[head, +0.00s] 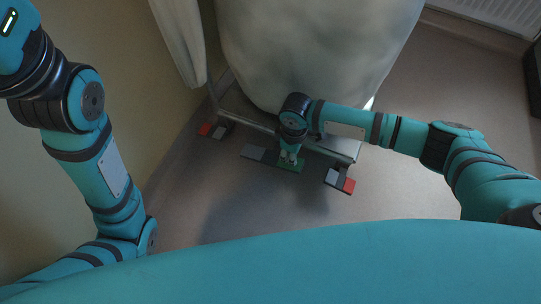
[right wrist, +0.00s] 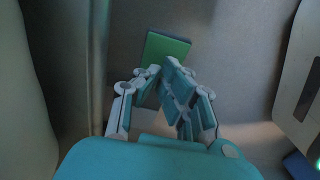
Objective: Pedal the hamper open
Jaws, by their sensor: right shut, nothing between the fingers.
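The hamper (head: 315,50) is a large pale bag on a grey metal base frame (head: 238,103). Its top and lid are out of view. At the front of the base is a middle pedal with a green end (head: 290,166) and a grey part to the left. My right gripper (head: 289,157) points down at the green pedal end, shut and empty. In the right wrist view its fingertips (right wrist: 165,70) overlap the near edge of the green pedal (right wrist: 168,46); I cannot tell whether they touch it. My left arm shows, but its gripper does not.
A red and grey piece (head: 205,129) sits at the base's left corner and another (head: 348,185) at its right corner. A pale cloth (head: 182,40) hangs by the wall at left. A radiator (head: 500,12) is at the top right. The floor (head: 440,85) at right is clear.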

